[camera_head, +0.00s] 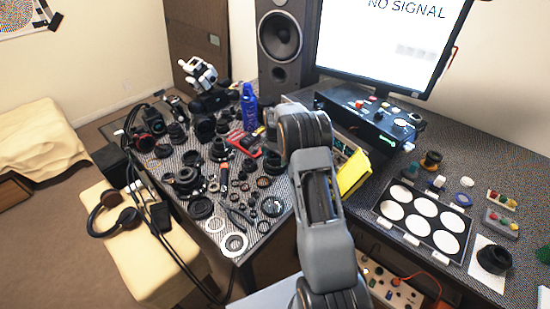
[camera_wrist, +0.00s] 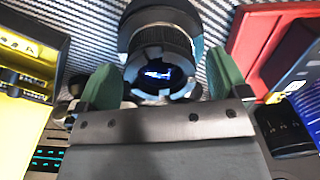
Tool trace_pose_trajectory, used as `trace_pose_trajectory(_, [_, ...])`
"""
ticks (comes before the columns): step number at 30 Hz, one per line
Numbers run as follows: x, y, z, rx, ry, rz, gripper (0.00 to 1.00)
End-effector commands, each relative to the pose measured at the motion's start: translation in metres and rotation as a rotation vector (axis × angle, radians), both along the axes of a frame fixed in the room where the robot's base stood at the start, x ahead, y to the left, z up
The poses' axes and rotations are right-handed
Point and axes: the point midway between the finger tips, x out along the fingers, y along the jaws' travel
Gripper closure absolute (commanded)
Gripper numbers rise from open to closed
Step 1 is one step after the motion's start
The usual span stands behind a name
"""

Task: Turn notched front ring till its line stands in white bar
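In the wrist view, a dark lens barrel with a grey notched front ring (camera_wrist: 130,68) stands at the top middle. Its end faces my camera, and bluish glints show in the dark opening. My gripper (camera_wrist: 161,84) has two green finger pads, one on each side of the ring. A gap shows between each pad and the ring, so it is open and holds nothing. I cannot make out the ring's line or a white bar. In the head view my own arm hides the gripper and this lens.
Near the ring are a yellow case (camera_wrist: 22,125) at left, a red box (camera_wrist: 262,38) and a small black block (camera_wrist: 287,130) at right. The left table holds many loose lens parts. A tray with white discs (camera_head: 381,225) and a control box (camera_head: 372,122) stand at right.

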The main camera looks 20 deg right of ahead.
Motion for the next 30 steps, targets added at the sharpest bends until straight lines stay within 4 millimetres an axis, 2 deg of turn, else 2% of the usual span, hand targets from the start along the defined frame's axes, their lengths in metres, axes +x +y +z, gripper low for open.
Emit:
trace_pose_trajectory(8, [0.0, 0.0, 0.0, 0.0, -0.001, 0.002, 0.01])
trace_pose_trajectory(13, [0.001, 0.0, 0.012, 0.0, -0.004, 0.002, 0.01])
trace_pose_trajectory(24, [0.001, 0.0, 0.085, -0.002, -0.005, 0.002, 0.01])
trace_pose_trajectory(30, [0.0, 0.0, 0.117, -0.001, -0.003, 0.001, 0.01])
